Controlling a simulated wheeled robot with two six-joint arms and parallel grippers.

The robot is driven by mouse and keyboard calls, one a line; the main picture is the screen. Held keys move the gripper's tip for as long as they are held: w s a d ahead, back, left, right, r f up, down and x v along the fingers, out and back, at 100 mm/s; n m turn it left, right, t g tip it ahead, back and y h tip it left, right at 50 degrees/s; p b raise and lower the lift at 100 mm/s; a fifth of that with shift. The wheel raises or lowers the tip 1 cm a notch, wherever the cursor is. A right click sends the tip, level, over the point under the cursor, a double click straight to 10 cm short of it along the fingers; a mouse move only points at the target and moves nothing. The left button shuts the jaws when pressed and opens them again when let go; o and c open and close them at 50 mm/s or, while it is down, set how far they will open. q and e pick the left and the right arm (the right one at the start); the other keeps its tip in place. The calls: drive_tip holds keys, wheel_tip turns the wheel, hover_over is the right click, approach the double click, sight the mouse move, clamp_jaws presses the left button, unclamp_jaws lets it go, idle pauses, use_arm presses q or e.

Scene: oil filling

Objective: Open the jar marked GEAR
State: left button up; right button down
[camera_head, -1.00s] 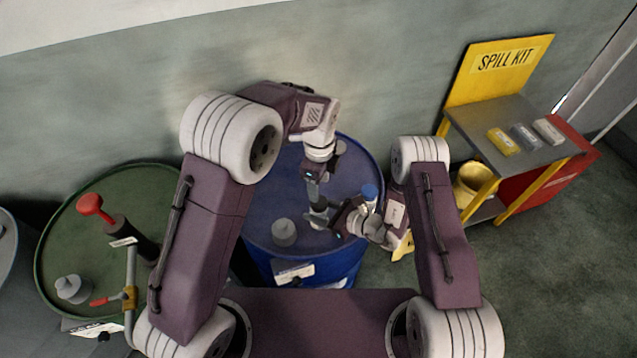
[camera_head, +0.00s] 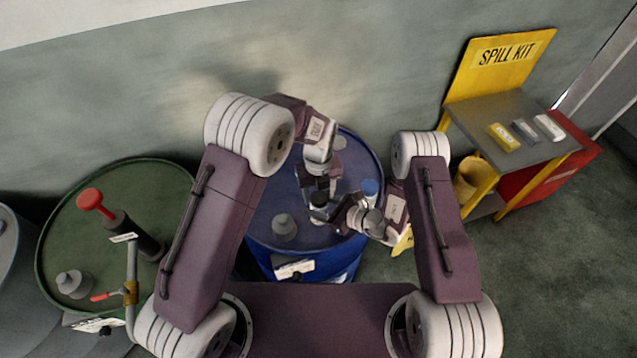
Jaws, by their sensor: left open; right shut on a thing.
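A small jar (camera_head: 318,214) with a dark top is at the middle of the blue drum's lid, between my two grippers. Any GEAR marking is too small to read. My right gripper (camera_head: 332,214) comes in from the right and is shut on the jar's side. My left gripper (camera_head: 318,192) points down from above, open, with its fingers close around the jar's top; contact cannot be told. The fingers hide much of the jar.
The blue drum (camera_head: 268,205) also bears a grey bung (camera_head: 284,226) and a blue-topped container (camera_head: 370,188) beside my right wrist. A green drum (camera_head: 60,235) with a red-handled pump (camera_head: 91,199) stands left. A spill-kit cart (camera_head: 490,105) stands right.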

use_arm(q)
drive_tip(key=shift+f, duration=0.6)
clamp_jaws()
drive_tip(key=n, duration=0.4)
drive_tip(key=shift+n, duration=0.4)
drive_tip(key=n, duration=0.9)
drive_tip(key=shift+s+n, duration=0.1)
drive_tip(key=shift+n, duration=0.3)
drive_tip(key=n, duration=0.9)
drive_tip(key=shift+n, duration=0.4)
drive_tip(key=n, duration=0.3)
drive_tip(key=shift+r, duration=0.1)
drive_tip(key=n, duration=0.6)
drive_tip(key=shift+n, duration=0.4)
drive_tip(key=n, duration=0.3)
drive_tip(key=shift+n, duration=0.3)
drive_tip(key=n, duration=1.6)
